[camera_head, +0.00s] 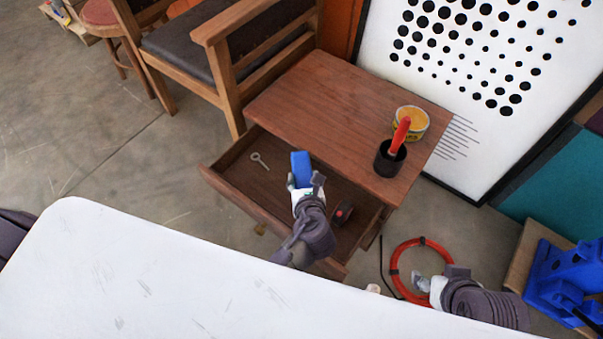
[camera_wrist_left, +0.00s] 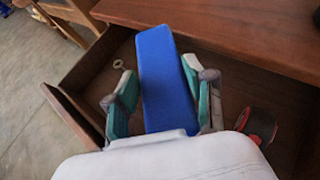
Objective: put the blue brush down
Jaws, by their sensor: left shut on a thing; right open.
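The blue brush (camera_head: 301,168) is held by my left gripper (camera_head: 306,185), above the open drawer (camera_head: 225,180) of the wooden cabinet. In the left wrist view the brush (camera_wrist_left: 165,80) shows as a long blue block between the two fingers of my left gripper (camera_wrist_left: 165,100), with the drawer (camera_wrist_left: 80,100) below and behind it. Whether the brush touches the drawer floor I cannot tell. My right gripper (camera_head: 430,284) is open and empty, low at the right, beside a red cable ring.
A key-like metal piece (camera_head: 259,160) and a black-and-red object (camera_head: 342,213) lie in the drawer. A dark cup (camera_head: 389,160) with a red-handled tool and a yellow tin (camera_head: 411,121) stand on the cabinet top (camera_head: 320,110). A white table (camera_head: 130,270) fills the front.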

